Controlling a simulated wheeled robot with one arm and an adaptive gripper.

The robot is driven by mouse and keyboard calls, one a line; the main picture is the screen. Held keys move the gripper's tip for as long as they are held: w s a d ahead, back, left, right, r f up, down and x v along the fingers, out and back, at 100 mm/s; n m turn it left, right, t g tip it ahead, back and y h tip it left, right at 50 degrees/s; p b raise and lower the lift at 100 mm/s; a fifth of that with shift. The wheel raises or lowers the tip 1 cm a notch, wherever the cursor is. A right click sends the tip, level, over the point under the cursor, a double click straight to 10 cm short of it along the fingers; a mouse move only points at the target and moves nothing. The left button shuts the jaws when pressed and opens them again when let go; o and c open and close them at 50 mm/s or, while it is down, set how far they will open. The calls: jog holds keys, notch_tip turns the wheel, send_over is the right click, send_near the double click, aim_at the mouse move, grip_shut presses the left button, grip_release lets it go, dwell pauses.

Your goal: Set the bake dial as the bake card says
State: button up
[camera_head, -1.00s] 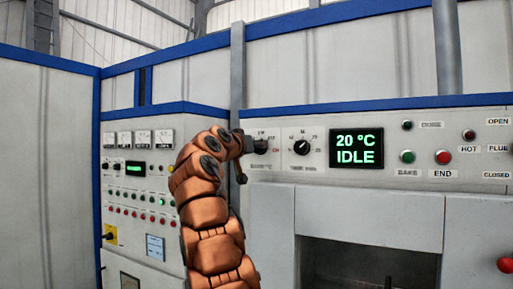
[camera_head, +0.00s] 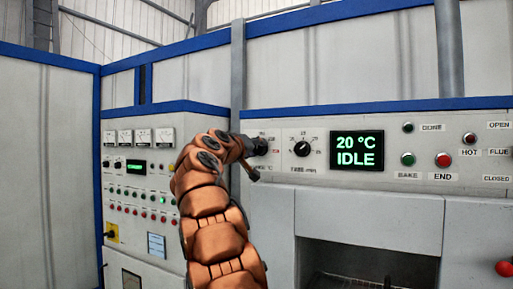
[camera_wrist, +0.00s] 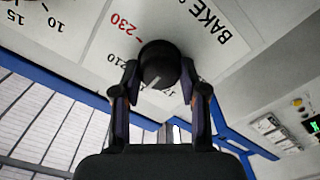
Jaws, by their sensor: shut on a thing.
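The bake dial is a round black knob (camera_wrist: 160,62) with a short white pointer mark, seen close in the wrist view. My gripper (camera_wrist: 160,82) is shut on it, one finger on each side. Its printed scale shows a red 230 (camera_wrist: 127,24) and a 210 (camera_wrist: 131,61) beside the knob; lower numbers are partly hidden. I cannot tell which number the pointer meets. In the head view my gripper (camera_head: 246,147) is at the left end of the oven panel and hides most of the dial. No bake card is readable; a small pale blue sheet (camera_head: 156,245) hangs on the left cabinet.
The time dial (camera_head: 302,149) is just right of my gripper. The display (camera_head: 356,149) reads 20 °C IDLE. Green BAKE (camera_head: 407,158) and red END (camera_head: 443,159) buttons are farther right. A grey post (camera_head: 238,75) stands above my wrist.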

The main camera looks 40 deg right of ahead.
jog(key=shift+f, duration=0.1)
dwell(0.3)
jog(key=o, duration=1.1)
jog(key=shift+o, duration=0.2)
jog(key=shift+a, duration=0.15)
jog(key=v, duration=1.1)
jog(key=shift+a, duration=0.4)
jog(key=shift+s, duration=0.1)
